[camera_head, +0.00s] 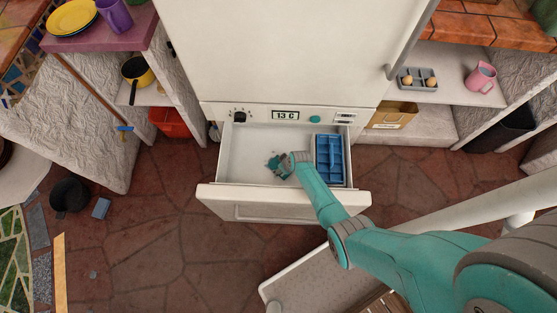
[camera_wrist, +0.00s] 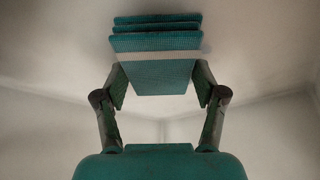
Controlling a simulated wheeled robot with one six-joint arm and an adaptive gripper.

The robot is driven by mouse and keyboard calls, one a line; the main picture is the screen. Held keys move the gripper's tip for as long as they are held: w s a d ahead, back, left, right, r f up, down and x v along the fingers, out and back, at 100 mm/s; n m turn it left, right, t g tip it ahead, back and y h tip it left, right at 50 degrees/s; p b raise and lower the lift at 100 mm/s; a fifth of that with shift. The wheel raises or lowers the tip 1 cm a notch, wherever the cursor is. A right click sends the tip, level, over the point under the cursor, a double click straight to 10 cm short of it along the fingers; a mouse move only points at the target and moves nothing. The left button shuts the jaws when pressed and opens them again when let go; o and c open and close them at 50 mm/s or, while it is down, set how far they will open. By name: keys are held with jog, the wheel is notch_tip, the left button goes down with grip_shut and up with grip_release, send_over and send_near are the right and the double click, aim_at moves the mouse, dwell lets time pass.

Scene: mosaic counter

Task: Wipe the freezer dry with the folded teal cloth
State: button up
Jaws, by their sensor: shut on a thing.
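The freezer is a white drawer (camera_head: 241,170) pulled open below a tall white door. Its white floor looks bare around my gripper. My gripper (camera_head: 281,166) is down inside the drawer, left of a blue compartment tray. In the wrist view my gripper (camera_wrist: 158,88) is shut on the folded teal cloth (camera_wrist: 155,75), with a finger on each side of it. The cloth shows several stacked layers and a pale band across it. In the head view the cloth (camera_head: 273,162) is small and partly hidden by the gripper. I cannot tell whether it touches the drawer floor, or whether any water is there.
The blue tray (camera_head: 329,160) fills the drawer's right side. The drawer front (camera_head: 280,204) stands between the drawer and my base. A panel above reads 13 C (camera_head: 285,114). Shelves flank the unit, with a red bin (camera_head: 168,122) at left and a tan box (camera_head: 393,115) at right.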

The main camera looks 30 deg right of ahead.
aim_at(275, 159)
jog(key=shift+s+d, duration=0.75)
jog(key=shift+d, duration=0.2)
jog(key=shift+w+d, duration=0.65)
jog(key=shift+w, duration=0.15)
jog(key=shift+w+a+r, duration=0.2)
jog(key=shift+w+a, duration=0.55)
jog(key=shift+a, duration=0.2)
jog(key=shift+w+a+f, duration=0.1)
jog(key=shift+w+a, duration=0.6)
jog(key=shift+a, duration=0.45)
jog(key=shift+w+a+f, duration=0.1)
jog(key=shift+w+a, duration=0.65)
jog(key=shift+a, duration=0.4)
jog(key=shift+w+a+f, duration=0.1)
jog(key=shift+w+a, duration=0.6)
jog(key=shift+a, duration=0.45)
jog(key=shift+w+d, duration=0.1)
jog(key=shift+w, duration=0.05)
